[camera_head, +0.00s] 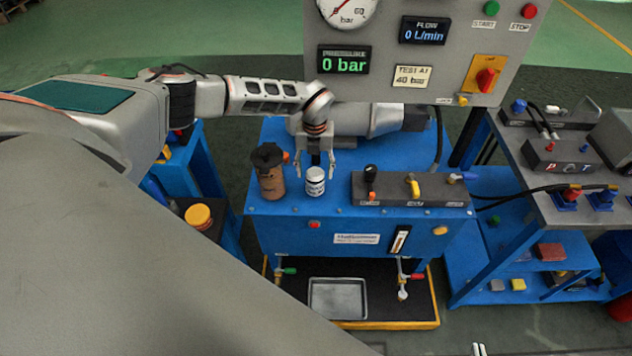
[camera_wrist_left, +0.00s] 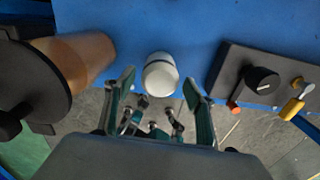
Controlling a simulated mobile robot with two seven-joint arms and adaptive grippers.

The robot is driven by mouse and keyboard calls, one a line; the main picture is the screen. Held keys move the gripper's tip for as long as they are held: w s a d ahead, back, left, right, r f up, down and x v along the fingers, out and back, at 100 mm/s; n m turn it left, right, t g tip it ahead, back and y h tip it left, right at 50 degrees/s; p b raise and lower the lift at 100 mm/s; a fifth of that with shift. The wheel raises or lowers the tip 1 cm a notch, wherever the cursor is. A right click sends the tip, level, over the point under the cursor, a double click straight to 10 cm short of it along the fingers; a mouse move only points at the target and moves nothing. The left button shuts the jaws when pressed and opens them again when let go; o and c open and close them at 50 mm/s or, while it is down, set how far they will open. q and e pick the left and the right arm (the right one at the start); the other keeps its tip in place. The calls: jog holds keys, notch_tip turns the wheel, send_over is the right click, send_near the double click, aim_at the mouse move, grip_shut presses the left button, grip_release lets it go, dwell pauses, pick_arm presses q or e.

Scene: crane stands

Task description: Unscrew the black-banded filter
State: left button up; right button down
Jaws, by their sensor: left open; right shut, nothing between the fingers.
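The filter (camera_head: 315,182) is a small white canister with a dark band, standing upright on the blue bench top. In the left wrist view the filter (camera_wrist_left: 160,76) shows its white cap and a thin dark band. My left gripper (camera_head: 316,172) points down just over and behind it. In the left wrist view the open fingers of my left gripper (camera_wrist_left: 158,90) lie on either side of the filter, with gaps showing. Only small pale tips of my right gripper (camera_head: 479,349) show at the bottom edge, close together and far from the filter.
A brown cylinder with a black top (camera_head: 269,172) stands close left of the filter. A dark valve block (camera_head: 411,190) with knobs and levers is close to the right. The grey gauge panel (camera_head: 450,50) rises behind. A metal tray (camera_head: 338,297) sits below the bench front.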

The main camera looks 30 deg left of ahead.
pick_arm(q)
jog(key=m, duration=0.5)
jog(key=shift+m, duration=0.4)
jog(key=m, duration=0.5)
jog(key=shift+d+m, duration=0.1)
jog(key=shift+m, duration=0.3)
jog(key=c, duration=1.1)
jog(key=shift+c, duration=0.7)
jog(key=shift+r, duration=0.15)
jog(key=n, duration=0.4)
jog(key=shift+n, duration=0.4)
grip_shut()
jog(key=shift+n, duration=0.3)
